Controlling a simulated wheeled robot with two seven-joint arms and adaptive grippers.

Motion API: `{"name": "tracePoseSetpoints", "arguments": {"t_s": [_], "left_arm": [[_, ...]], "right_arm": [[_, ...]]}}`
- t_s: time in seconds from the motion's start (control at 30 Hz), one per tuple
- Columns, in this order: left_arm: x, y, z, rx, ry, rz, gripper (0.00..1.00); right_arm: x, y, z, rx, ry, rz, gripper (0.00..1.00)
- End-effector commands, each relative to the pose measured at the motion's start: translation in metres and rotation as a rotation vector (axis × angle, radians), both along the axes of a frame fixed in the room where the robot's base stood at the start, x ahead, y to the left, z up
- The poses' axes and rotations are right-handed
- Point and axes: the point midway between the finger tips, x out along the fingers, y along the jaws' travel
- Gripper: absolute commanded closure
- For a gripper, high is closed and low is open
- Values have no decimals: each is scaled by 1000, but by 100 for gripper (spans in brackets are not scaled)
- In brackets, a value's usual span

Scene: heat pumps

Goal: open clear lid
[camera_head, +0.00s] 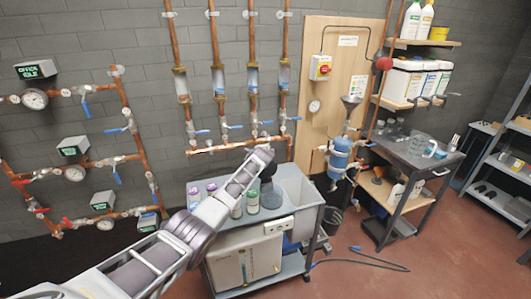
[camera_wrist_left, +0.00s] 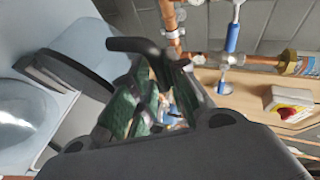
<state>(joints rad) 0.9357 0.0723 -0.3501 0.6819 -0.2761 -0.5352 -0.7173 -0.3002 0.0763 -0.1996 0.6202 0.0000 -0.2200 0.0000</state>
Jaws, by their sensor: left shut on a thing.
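My left arm comes in from the lower left in the head view, and its gripper (camera_head: 266,163) is over the back of the grey wheeled cart (camera_head: 262,220). In the left wrist view my left gripper (camera_wrist_left: 165,68) has its green-padded fingers shut on a dark bar (camera_wrist_left: 130,45) that sticks out to the left. A dark curved rim (camera_wrist_left: 82,72) and a pale bluish rounded surface (camera_wrist_left: 20,112) lie to the left of the fingers. I cannot tell which of these parts is the clear lid. My right gripper is not in view.
Bottles with purple and green labels (camera_head: 252,200) stand on the cart beside my arm. Copper pipes with blue valves (camera_head: 220,125) run close behind on the wall. A blue tank (camera_head: 340,158) hangs to the right. A hose (camera_head: 370,262) lies on the open red floor.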

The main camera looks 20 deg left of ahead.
Motion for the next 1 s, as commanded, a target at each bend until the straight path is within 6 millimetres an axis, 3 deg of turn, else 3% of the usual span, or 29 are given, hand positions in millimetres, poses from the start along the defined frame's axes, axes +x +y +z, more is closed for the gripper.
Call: {"name": "tracePoseSetpoints", "arguments": {"t_s": [0.6,0.63,0.77,1.0], "left_arm": [[1,-1,-6,-17,22,-1,100],[1,-2,-6,-18,23,-1,83],[1,-1,-6,-15,22,-1,66],[2,0,-4,-14,20,-1,65]], "right_arm": [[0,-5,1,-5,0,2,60],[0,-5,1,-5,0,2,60],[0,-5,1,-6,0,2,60],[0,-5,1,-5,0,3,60]]}}
